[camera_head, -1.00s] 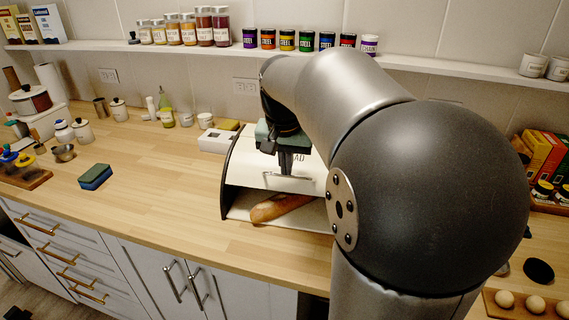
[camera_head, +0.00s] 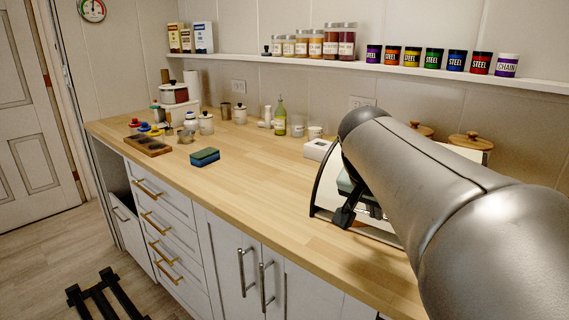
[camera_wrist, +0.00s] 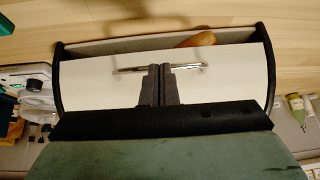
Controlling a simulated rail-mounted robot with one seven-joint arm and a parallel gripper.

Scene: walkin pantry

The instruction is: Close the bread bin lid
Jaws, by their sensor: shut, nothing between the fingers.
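The bread bin (camera_wrist: 62,80) has dark side panels and a cream lid (camera_wrist: 100,85) with a metal bar handle (camera_wrist: 190,66). In the wrist view the lid is partly open: a gap shows beyond its edge, with part of a bread loaf (camera_wrist: 197,39) inside. My gripper (camera_wrist: 160,70) is shut, its fingertips overlapping the handle in the picture. Whether they touch it or the lid, I cannot tell. In the head view the gripper (camera_head: 343,216) is at the bin's front, and my arm hides most of the bin (camera_head: 322,190).
A green bottle (camera_head: 281,118), cups and a white box (camera_head: 317,149) stand behind. A shelf of jars (camera_head: 430,73) runs along the wall.

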